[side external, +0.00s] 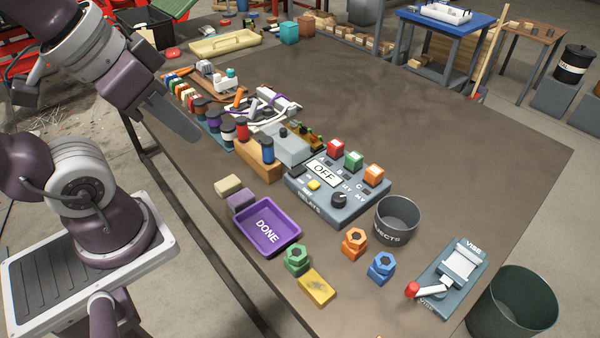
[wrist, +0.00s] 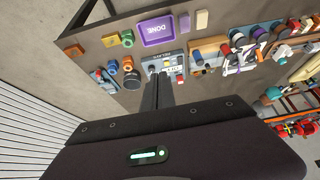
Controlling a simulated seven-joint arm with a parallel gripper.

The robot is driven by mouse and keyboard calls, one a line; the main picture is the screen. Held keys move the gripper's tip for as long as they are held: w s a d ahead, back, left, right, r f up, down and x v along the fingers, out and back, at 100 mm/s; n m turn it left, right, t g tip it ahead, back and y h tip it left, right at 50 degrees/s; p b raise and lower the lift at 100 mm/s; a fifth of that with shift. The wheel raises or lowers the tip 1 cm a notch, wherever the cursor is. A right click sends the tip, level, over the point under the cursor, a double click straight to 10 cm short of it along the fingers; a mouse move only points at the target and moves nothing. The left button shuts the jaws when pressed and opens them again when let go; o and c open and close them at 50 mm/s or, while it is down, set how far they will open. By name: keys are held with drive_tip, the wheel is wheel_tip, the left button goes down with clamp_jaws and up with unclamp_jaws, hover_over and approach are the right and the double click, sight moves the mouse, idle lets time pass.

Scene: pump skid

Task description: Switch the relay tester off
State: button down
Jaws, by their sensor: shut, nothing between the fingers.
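The relay tester (side external: 335,208) is a blue-grey box right of the table's middle. Its white plate (side external: 323,172) reads OFF. My gripper (side external: 192,136) is shut and empty, high above the table's left side, well apart from the tester. The gripper also shows in the wrist view (wrist: 165,76).
A purple DONE tray (side external: 268,250) and a grey rejects bin (side external: 398,218) flank the tester. Coloured nuts (side external: 354,243) and a vise (side external: 455,272) stand at the front right. Spools and a wooden block (side external: 257,160) crowd its left. The table's back right is clear.

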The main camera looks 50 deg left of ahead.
drive_tip(key=shift+w, duration=0.1)
drive_tip(key=g, duration=0.6)
hover_over(302, 167)
wheel_tip(302, 167, down, 13)
wheel_tip(302, 167, down, 14)
drive_tip(key=shift+r, duration=0.1)
